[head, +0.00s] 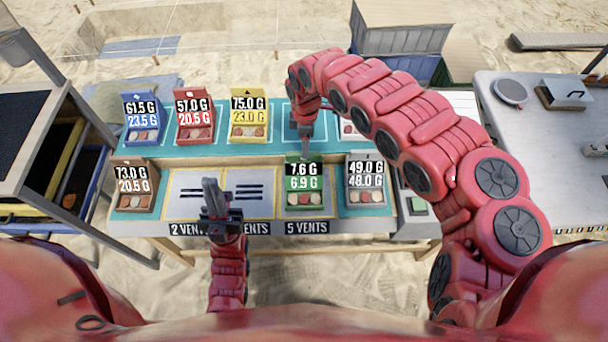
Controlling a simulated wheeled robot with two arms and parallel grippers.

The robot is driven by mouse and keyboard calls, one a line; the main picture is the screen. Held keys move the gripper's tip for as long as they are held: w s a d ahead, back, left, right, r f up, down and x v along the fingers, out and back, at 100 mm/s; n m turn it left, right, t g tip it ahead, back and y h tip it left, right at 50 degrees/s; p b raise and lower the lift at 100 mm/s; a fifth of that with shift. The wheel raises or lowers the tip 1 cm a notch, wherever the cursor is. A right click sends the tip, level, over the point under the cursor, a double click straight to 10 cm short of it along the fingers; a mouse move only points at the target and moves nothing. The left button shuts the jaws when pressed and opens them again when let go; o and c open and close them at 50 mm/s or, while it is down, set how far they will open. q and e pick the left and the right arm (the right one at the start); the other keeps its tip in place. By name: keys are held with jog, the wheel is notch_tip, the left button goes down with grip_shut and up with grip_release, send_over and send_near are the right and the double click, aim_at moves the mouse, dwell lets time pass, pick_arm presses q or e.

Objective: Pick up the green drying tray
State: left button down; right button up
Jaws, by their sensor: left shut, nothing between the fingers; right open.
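The green drying tray (305,207) stands in the front row of the turquoise rack, above the "5 VENTS" label. Its card reads 7.6 G and 6.9 G, and several small pieces lie in its front part. My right gripper (306,152) is open and points down just behind the top of the green tray. Whether its fingers touch the tray cannot be told. My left gripper (210,187) is shut and empty, over the front edge of the rack, left of the green tray.
Blue (142,137), red (194,136) and yellow (248,135) trays stand in the back row. A brown tray (133,203) is at front left, a grey tray (366,199) right of the green one. Vented spaces (198,205) lie between. My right arm covers the rack's back right.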

jog(key=shift+f, duration=0.55)
jog(key=shift+a+f+p, duration=0.2)
jog(key=shift+f+p, duration=0.3)
jog(key=shift+p, duration=0.05)
notch_tip(320, 180, down, 3)
jog(key=shift+w+a+r+p, duration=0.1)
jog(key=shift+a+p, duration=0.05)
jog(key=shift+p, duration=0.3)
jog(key=shift+f, duration=0.65)
grip_shut()
